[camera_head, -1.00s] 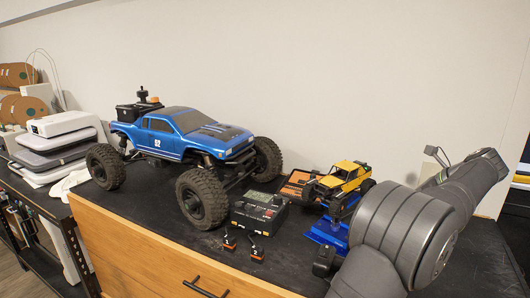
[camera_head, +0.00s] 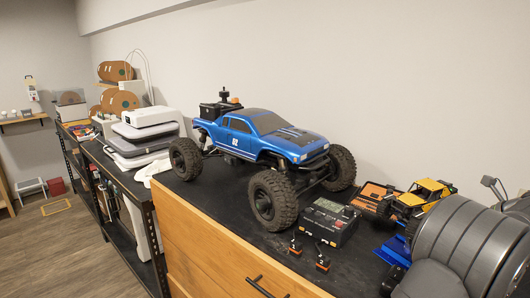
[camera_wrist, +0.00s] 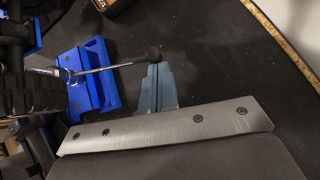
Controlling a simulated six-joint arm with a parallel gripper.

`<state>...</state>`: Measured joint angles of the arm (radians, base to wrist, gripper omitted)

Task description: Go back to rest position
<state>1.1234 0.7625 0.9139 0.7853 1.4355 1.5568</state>
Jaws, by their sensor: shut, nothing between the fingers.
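My gripper (camera_wrist: 158,88) shows in the wrist view. Its grey-blue fingers are together with nothing between them. They are just right of a blue stand (camera_wrist: 103,72), close to the dark tip of a thin metal rod (camera_wrist: 100,67). I cannot tell whether they touch the rod. In the head view my grey arm is at the lower right, and the gripper is outside that picture. The blue crawler truck (camera_head: 262,137) stands on the black bench top at the centre. A small yellow crawler (camera_head: 424,196) is at the right near my arm.
A black charger box (camera_head: 329,222) and two small orange-and-black connectors (camera_head: 323,262) lie in front of the truck. An orange tray (camera_head: 375,195) is behind the charger. Bare bench top (camera_wrist: 215,50) lies right of my fingers.

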